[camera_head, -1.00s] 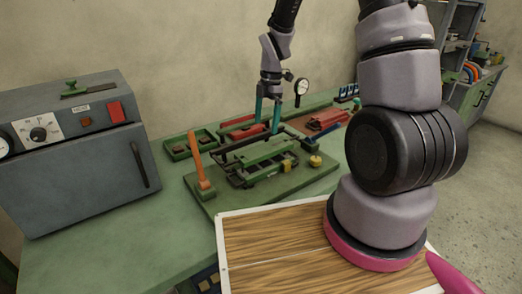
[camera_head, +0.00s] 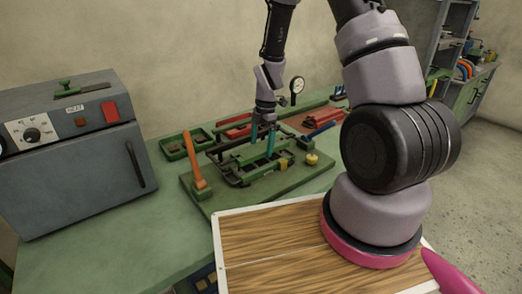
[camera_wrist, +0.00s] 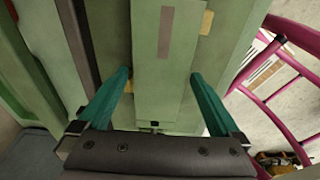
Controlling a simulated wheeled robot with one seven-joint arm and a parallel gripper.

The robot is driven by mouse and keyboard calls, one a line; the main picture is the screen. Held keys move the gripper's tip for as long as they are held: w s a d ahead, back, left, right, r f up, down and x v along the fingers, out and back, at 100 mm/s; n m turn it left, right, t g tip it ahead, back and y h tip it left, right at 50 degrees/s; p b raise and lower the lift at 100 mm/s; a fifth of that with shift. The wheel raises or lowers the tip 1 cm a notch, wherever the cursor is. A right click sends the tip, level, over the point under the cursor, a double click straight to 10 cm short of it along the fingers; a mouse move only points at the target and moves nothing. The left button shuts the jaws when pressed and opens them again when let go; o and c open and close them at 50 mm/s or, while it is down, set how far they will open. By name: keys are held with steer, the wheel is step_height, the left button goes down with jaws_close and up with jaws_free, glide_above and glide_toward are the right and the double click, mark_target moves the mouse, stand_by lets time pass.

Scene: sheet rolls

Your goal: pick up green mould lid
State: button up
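The green mould (camera_head: 268,163) lies on a green board on the bench in the head view. Its long green upper piece, which looks like the mould lid (camera_wrist: 158,45), fills the middle of the wrist view and carries a brownish strip. My gripper (camera_head: 262,141) points down at the mould in the head view. In the wrist view my gripper (camera_wrist: 160,77) is open, with one teal finger on each side of the narrow green piece. Gaps show between the fingers and this piece. I cannot tell how far down the fingertips reach.
An orange upright handle (camera_head: 193,160) stands left of the mould, and a yellow knob (camera_head: 312,158) sits at its right. A dial gauge (camera_head: 297,86) and red tools (camera_head: 322,118) are behind. A grey heater box (camera_head: 70,145) stands at left, with bare bench before it.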

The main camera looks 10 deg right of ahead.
jaws_close()
